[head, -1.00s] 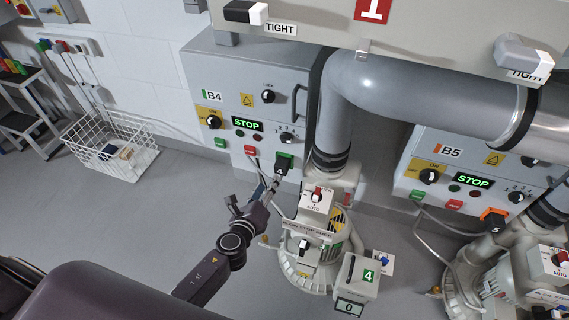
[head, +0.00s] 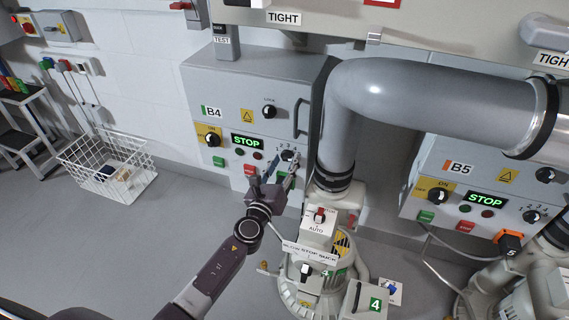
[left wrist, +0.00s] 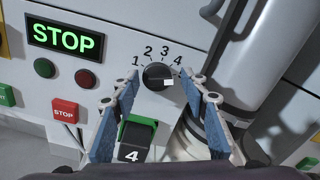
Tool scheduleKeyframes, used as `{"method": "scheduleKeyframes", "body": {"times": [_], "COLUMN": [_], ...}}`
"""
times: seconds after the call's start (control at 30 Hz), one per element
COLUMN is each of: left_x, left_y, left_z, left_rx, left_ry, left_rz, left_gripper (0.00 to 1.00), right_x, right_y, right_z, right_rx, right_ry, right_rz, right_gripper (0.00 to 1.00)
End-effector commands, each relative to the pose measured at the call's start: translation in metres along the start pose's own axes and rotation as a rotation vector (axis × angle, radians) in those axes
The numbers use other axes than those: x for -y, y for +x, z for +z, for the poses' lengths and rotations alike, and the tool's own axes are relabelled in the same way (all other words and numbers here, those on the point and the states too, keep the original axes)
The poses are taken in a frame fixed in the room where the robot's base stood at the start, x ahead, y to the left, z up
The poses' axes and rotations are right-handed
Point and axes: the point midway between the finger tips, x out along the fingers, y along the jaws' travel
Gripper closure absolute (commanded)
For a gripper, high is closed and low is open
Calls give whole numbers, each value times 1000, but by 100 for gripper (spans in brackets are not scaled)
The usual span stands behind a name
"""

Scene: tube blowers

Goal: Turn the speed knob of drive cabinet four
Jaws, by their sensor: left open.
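Drive cabinet four, labelled B4 (head: 211,112), is a grey box on the wall with a lit green STOP display (head: 247,142). Its black speed knob (left wrist: 160,76) has a dial marked 1 to 4, and its white mark points right, towards the 4 side. My left gripper (left wrist: 156,88) is open, with a blue-padded finger on each side of the knob in the left wrist view. I cannot tell whether either finger touches it. In the head view the left gripper (head: 280,168) partly covers the lower front of the cabinet, near the knob. My right gripper is not in view.
A black plug marked 4 in a green socket (left wrist: 133,136) sits just below the knob. A red STOP button (left wrist: 65,110) is to the left. A grey pipe (head: 340,130) runs close on the right. Cabinet B5 (head: 456,168) stands further right, and a wire basket (head: 100,175) at left.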

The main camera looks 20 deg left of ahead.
Motion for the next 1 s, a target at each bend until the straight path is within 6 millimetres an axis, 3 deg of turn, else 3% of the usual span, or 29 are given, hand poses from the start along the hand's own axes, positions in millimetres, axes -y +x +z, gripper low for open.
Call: {"method": "scheduleKeyframes", "body": {"times": [0.23, 0.6, 1.0], "left_x": [0, 0, 0], "left_y": [1, 1, 1], "left_z": [0, 0, 0], "left_rx": [0, 0, 0], "left_ry": [-1, -2, -81], "left_rz": [0, 0, 0], "left_gripper": [59, 100, 100], "right_x": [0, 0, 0], "right_y": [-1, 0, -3], "right_z": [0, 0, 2], "right_rx": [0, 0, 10], "right_ry": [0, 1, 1], "right_rz": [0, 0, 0], "right_gripper": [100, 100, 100]}}
